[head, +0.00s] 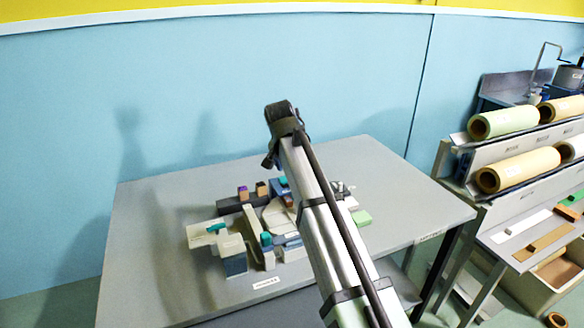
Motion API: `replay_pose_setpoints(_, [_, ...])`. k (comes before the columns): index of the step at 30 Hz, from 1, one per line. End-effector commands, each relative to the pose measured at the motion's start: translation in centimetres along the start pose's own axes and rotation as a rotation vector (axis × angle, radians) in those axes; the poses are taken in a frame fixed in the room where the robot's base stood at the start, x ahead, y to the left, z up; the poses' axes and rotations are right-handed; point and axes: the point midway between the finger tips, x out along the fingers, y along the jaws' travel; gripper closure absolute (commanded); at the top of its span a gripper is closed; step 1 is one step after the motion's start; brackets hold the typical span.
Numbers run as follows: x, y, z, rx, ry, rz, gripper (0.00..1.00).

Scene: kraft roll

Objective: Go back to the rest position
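My arm reaches up from the bottom of the head view over a grey table (400,190). At its far end is a dark joint, and a small dark part just below and left of it looks like my gripper (269,160). It appears above the back of a cluster of blocks and fixtures on the table. The fingers are too small and too hidden by the arm to show whether they are open or shut, or whether they hold anything.
The cluster holds a white block with a teal piece (216,228), a purple piece (243,192) and a green block (361,217). The table's left and back right are clear. A rack with paper rolls (503,122) stands at the right. A blue wall (60,130) is behind.

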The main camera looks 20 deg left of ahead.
Motion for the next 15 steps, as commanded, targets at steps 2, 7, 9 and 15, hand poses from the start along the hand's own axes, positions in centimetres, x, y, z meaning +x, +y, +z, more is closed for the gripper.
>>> replay_pose_setpoints(2, [0.0,0.0,0.0,0.0,0.0,0.0,0.29])
replay_pose_setpoints(7, [0.1,0.1,0.0,0.0,0.0,0.0,0.29])
replay_pose_setpoints(9, [0.4,0.8,0.3,0.002,0.0,0.006,0.29])
replay_pose_setpoints(15, [3.3,7.5,3.5,0.019,-0.003,0.063,0.29])
